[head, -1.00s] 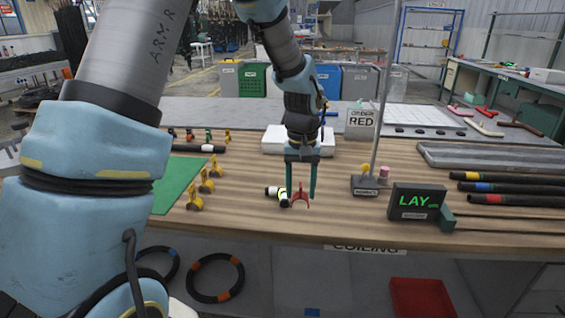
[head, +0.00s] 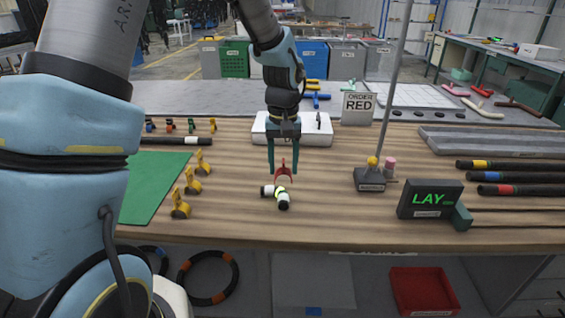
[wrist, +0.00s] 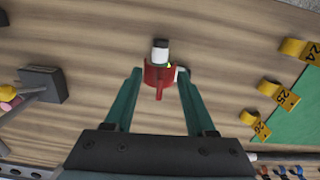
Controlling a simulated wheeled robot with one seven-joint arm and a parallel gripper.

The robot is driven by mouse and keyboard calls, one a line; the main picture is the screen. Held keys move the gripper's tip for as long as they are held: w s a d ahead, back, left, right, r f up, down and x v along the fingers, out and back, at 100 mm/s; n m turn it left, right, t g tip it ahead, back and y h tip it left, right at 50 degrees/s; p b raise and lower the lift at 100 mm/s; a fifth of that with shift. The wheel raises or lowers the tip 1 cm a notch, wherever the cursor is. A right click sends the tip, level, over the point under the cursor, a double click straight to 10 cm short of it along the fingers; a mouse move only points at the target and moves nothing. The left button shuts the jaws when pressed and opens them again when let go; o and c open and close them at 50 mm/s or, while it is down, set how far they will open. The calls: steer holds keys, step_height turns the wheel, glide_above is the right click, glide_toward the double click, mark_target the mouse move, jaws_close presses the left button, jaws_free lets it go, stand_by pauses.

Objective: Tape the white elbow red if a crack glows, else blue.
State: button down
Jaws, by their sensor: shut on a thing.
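The white elbow (head: 281,196) lies on the wooden bench, with black ends and a bright yellow-green line across its white body. I cannot tell whether that line is a crack. In the wrist view the elbow (wrist: 160,55) is partly hidden by a red forked piece, with a small yellow-green spot at its side. My gripper (head: 283,172) points down just behind the elbow in the head view, shut on the red piece (head: 284,173). The red piece (wrist: 158,76) sits between my fingertips in the wrist view. Whether it touches the elbow is unclear. No blue tape is identifiable.
A sign reading ORDER RED (head: 358,108) stands behind. A pole on a dark base (head: 370,180) and a LAY display (head: 431,199) stand right. Yellow numbered clips (head: 181,205) stand left by a green mat (head: 150,185). A white block (head: 262,130) is behind my gripper.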

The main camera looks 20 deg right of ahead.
mark_target(283, 197)
steer(key=shift+s+f+b, duration=0.1)
steer(key=shift+f+b, duration=1)
steer(key=shift+f, duration=0.85)
steer(key=shift+f, duration=0.2)
steer(key=shift+f+b, duration=0.45)
steer(key=shift+f, duration=0.3)
steer(key=shift+f+b, duration=0.65)
steer(key=shift+f, duration=0.45)
stand_by(0.8)
steer(key=shift+c, duration=0.8)
jaws_free()
